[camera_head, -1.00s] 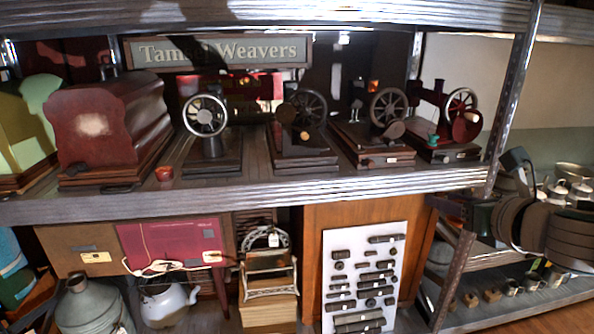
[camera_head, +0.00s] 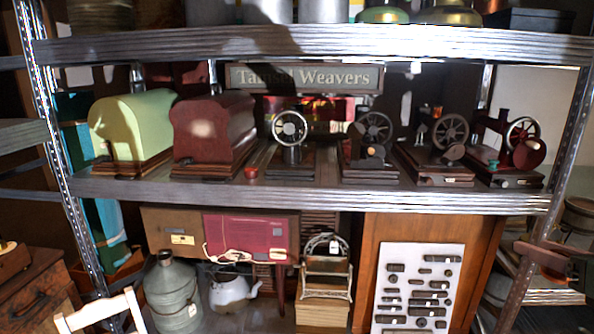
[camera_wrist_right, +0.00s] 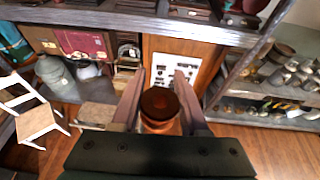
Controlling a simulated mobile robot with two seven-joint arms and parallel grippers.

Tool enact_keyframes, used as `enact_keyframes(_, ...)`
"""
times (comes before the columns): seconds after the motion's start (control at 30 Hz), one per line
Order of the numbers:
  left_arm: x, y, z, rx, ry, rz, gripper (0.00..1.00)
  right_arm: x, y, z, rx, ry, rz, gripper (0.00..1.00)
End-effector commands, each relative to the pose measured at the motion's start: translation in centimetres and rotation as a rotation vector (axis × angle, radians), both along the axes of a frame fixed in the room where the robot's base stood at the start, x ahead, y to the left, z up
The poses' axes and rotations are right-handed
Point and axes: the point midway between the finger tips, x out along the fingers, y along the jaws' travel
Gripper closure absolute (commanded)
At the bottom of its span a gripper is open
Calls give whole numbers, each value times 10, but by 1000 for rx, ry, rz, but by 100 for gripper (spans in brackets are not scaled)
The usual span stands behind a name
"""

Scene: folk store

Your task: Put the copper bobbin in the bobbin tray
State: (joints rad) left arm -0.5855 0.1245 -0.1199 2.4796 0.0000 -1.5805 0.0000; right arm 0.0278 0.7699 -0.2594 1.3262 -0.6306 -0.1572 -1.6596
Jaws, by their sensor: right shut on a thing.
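The copper bobbin (camera_wrist_right: 160,104) shows in the right wrist view as a round dark-brown top with a copper-orange edge. My right gripper (camera_wrist_right: 160,92) is shut on it, with one finger on each side. In the head view the brown fingers of my right gripper (camera_head: 545,262) show at the lower right, in front of the shelf's right post; I cannot make out the bobbin there. I cannot pick out the bobbin tray with certainty in either view. My left gripper is not in view.
A metal shelf (camera_head: 300,192) carries several sewing machines, a green cover (camera_head: 135,120), a maroon cover (camera_head: 212,125) and a small red dish (camera_head: 251,172). Below are a grey can (camera_head: 172,295) and a white panel (camera_head: 420,285). A white chair (camera_wrist_right: 35,120) stands left on open wooden floor.

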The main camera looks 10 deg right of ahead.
Motion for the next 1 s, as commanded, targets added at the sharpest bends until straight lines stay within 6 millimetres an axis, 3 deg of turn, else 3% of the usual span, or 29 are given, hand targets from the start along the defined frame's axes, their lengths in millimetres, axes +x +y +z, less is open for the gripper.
enact_keyframes(0.27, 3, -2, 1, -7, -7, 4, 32, -26, 39, 34, -4, 8, 182, 100)
enact_keyframes(0.53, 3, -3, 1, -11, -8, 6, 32, -67, 107, 93, 0, 15, 491, 100)
enact_keyframes(0.67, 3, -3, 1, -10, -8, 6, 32, -80, 129, 113, 4, 14, 588, 100)
enact_keyframes(1.0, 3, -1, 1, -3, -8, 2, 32, -96, 155, 141, 2, 9, 716, 100)
